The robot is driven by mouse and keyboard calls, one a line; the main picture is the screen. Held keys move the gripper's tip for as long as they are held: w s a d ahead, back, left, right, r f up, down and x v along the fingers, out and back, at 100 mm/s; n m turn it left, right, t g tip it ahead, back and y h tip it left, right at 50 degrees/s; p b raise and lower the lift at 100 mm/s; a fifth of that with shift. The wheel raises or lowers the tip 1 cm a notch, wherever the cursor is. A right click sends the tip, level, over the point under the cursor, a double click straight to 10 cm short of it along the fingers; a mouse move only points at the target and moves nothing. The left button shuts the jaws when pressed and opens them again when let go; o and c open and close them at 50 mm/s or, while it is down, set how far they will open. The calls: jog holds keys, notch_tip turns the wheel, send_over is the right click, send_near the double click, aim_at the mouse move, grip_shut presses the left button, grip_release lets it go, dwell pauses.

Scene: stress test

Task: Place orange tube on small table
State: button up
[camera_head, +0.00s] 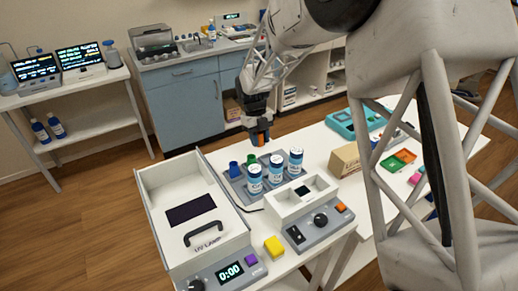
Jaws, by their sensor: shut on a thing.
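My gripper (260,137) is shut on an orange tube (261,137); only a small part of the tube shows between the fingers. It is above the back edge of the white worktable (325,139), behind a grey rack (234,184). The rack holds a blue piece (233,168), a green piece (251,158) and white-labelled blue bottles (276,173). A small white table (96,84) with screens on top and a lower shelf stands at the far left; I cannot tell whether it is the task's small table.
A UV lamp box (153,177) and a control device (322,224) stand on the worktable. A cardboard box (345,159) and a teal case (341,122) are to the right. A blue cabinet (183,110) stands behind. Wooden floor is open at left.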

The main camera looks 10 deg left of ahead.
aim_at(260, 154)
jog(key=shift+f, duration=0.1)
jog(key=shift+f, duration=1.85)
jog(key=shift+f, duration=0.15)
jog(key=o, duration=0.9)
jog(key=shift+o, duration=0.2)
jog(key=shift+r, duration=0.2)
jog(key=v, duration=1.2)
